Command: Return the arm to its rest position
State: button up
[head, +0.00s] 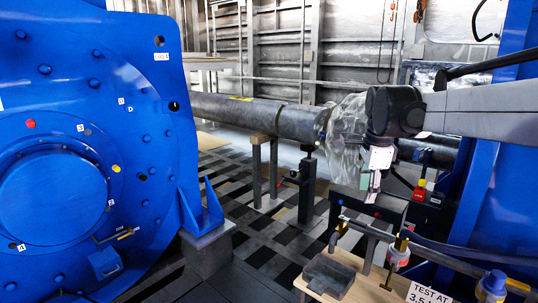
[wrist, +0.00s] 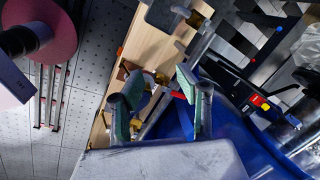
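My gripper (head: 372,192) hangs from my grey arm at the right of the head view, pointing down above the wooden bench. In the wrist view my gripper (wrist: 155,92) shows two fingers with green pads, set well apart. Nothing is visible between the pads, so it is open and empty. The bench (wrist: 137,60) lies beyond the fingers with small brass and grey fittings on it. I see no contact between the fingers and these things.
A large blue motor housing (head: 125,115) fills the left. A grey shaft (head: 235,110) with plastic wrapping (head: 342,125) runs behind my wrist. The wooden bench (head: 318,290) holds a grey tray (head: 328,277), a white-and-red container (head: 397,254) and pipework. A blue column (head: 508,170) stands at right.

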jog(key=s+a+f+n+t, duration=0.1)
jog(key=s+a+f+n, duration=0.1)
jog(key=s+n, duration=0.4)
jog(key=s+a+f+n+t, duration=0.2)
jog(key=s+f+n, duration=0.2)
jog(key=s, duration=0.9)
jog(key=s+a+f+n+t, duration=0.2)
jog(key=s+f+n, duration=0.1)
jog(key=s+n, duration=0.5)
jog(key=shift+s+f, duration=0.2)
jog(key=shift+s, duration=0.75)
